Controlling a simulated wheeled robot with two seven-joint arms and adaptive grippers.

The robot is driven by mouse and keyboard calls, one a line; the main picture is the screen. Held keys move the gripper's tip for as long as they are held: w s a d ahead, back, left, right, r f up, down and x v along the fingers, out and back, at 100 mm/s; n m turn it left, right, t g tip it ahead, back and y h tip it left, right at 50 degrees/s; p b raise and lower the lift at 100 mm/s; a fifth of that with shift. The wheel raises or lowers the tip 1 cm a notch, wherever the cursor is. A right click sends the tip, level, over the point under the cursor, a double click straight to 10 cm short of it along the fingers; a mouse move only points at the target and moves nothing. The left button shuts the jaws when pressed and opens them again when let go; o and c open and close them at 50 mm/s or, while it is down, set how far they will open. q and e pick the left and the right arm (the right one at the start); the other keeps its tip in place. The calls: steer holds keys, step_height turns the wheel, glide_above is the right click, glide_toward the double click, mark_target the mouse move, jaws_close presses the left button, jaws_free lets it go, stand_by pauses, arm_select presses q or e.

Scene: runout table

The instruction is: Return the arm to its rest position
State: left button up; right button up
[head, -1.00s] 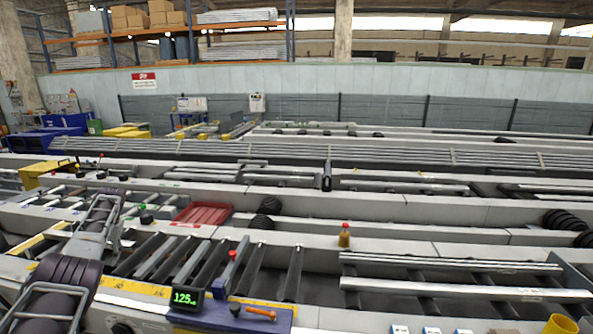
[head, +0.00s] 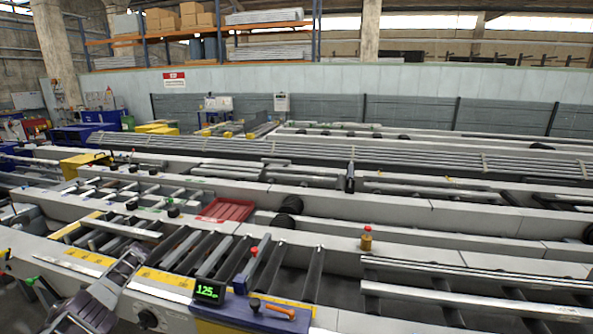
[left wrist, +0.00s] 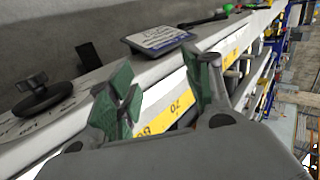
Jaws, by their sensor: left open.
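My left gripper (left wrist: 163,88) is open and empty in the left wrist view, with green pads on its two spread fingers. Behind the fingers is a pale bench rail with a yellow number strip (left wrist: 180,105). The fingers appear apart from it, though the exact gap cannot be told. In the head view, grey parts of my left arm show at the lower left, in front of the rail's yellow strip (head: 165,279); the fingertips are not clear there. My right gripper is in neither view.
A green-lit display (head: 209,291), an orange-handled tool (head: 279,311) and a red tray (head: 226,209) are on the runout table. A small red-topped bottle (head: 366,239) stands to the right. In the wrist view, a dark tablet-like panel (left wrist: 156,37) and a black knob (left wrist: 38,97) are close by.

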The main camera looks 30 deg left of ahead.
arm_select(q)
steer(key=s+d+f+m+t, duration=0.2)
steer(key=s+f+m+t, duration=0.3)
steer(key=s+f+m, duration=0.95)
steer(key=s+d+f+n+h, duration=0.1)
steer(key=s+d+f+n, duration=0.3)
steer(key=f, duration=0.3)
steer(key=s+d+f+n, duration=0.2)
steer(key=s+d+f, duration=0.1)
steer(key=d+f, duration=0.25)
steer(key=s+d+f+h, duration=0.1)
steer(key=s+d+f, duration=0.1)
steer(key=d+f, duration=0.5)
steer(key=s+d+f+g+h, duration=0.1)
steer(key=d+f, duration=0.3)
steer(key=d, duration=0.6)
steer(key=s+d+f+h, duration=0.2)
steer(key=d+f, duration=0.3)
steer(key=d, duration=0.4)
steer(key=d+f+h, duration=0.1)
steer(key=d+f, duration=0.1)
steer(key=d, duration=0.9)
steer(key=s+d+f+n+h, duration=0.1)
steer(key=d+f, duration=0.1)
steer(key=d, duration=0.9)
steer(key=s+d+f+n+h, duration=0.1)
steer(key=d+f, duration=0.1)
steer(key=d, duration=0.9)
steer(key=shift+d+f+h, duration=0.25)
steer(key=shift+f+h, duration=0.05)
